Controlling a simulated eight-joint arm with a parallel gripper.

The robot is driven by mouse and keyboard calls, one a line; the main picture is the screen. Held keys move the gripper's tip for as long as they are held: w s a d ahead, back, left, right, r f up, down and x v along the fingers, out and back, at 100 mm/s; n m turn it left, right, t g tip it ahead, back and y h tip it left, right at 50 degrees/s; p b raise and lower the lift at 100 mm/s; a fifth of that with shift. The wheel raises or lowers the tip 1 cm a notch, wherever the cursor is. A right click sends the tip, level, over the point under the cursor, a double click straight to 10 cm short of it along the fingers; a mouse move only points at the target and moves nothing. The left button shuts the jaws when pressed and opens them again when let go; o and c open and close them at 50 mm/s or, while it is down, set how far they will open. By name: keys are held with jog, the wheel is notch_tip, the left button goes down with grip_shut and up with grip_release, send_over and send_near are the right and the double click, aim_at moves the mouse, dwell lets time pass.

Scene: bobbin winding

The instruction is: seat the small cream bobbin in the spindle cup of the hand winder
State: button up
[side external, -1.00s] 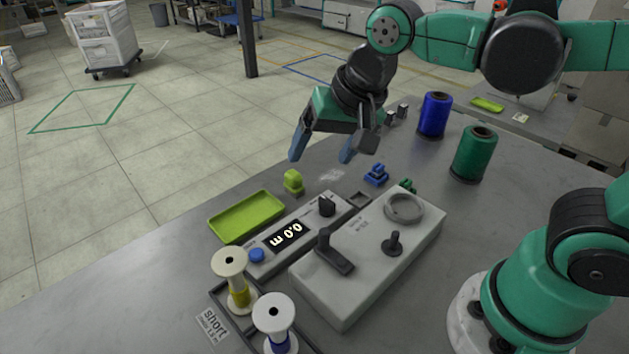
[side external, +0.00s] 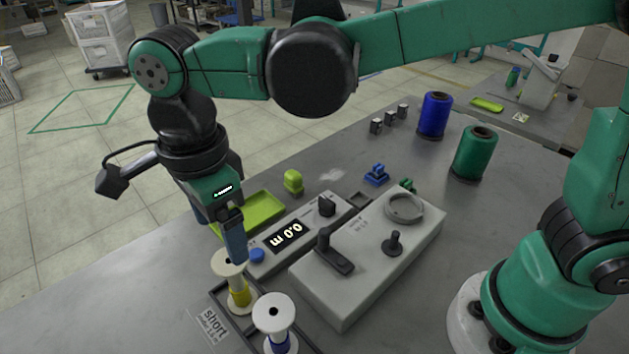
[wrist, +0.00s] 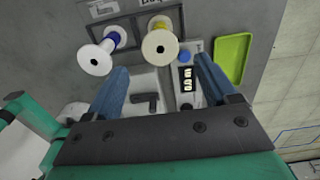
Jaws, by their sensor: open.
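The cream bobbin (side external: 239,292) has a yellow band and stands upright in a dark tray (side external: 214,296) at the front; it also shows in the wrist view (wrist: 160,42). My gripper (side external: 236,250) is just above it, fingers pointing down. In the wrist view my gripper (wrist: 161,78) is open and empty, with the bobbin beyond the gap between the fingertips. The hand winder (side external: 350,285) is a pale grey box with a black crank and a small black knob. A round, ring-rimmed cup (side external: 404,208), seemingly the spindle cup, is on its far end and looks empty.
A white bobbin (side external: 274,322) with a blue band stands close beside the cream one. A counter box (side external: 300,232) reading 0.0 m and a green tray (side external: 262,213) lie nearby. Blue (side external: 434,114) and green (side external: 475,152) thread spools stand at the back.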

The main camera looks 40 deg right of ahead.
jog(key=shift+f, duration=2.55)
jog(key=c, duration=0.8)
jog(key=shift+r, duration=2.55)
jog(key=shift+w+d+r, duration=0.1)
jog(key=shift+d, duration=0.2)
jog(key=d+r+m, duration=0.2)
jog(key=d, duration=0.6)
jog(key=d+r+m, duration=0.1)
jog(key=d+r, duration=0.2)
jog(key=d, duration=0.5)
jog(key=s+d+r+m, duration=0.1)
jog(key=s+d+m, duration=0.2)
jog(key=s+d, duration=0.55)
jog(key=shift+w+d+f, duration=0.2)
jog(key=shift+d+f, duration=0.1)
jog(key=shift+f, duration=0.45)
jog(key=shift+w+d+f, duration=0.25)
jog(key=shift+d+f, duration=0.1)
jog(key=shift+f, duration=0.35)
jog(key=shift+w+d+f, duration=0.2)
jog(key=shift+d+f, duration=0.1)
jog(key=shift+f, duration=0.45)
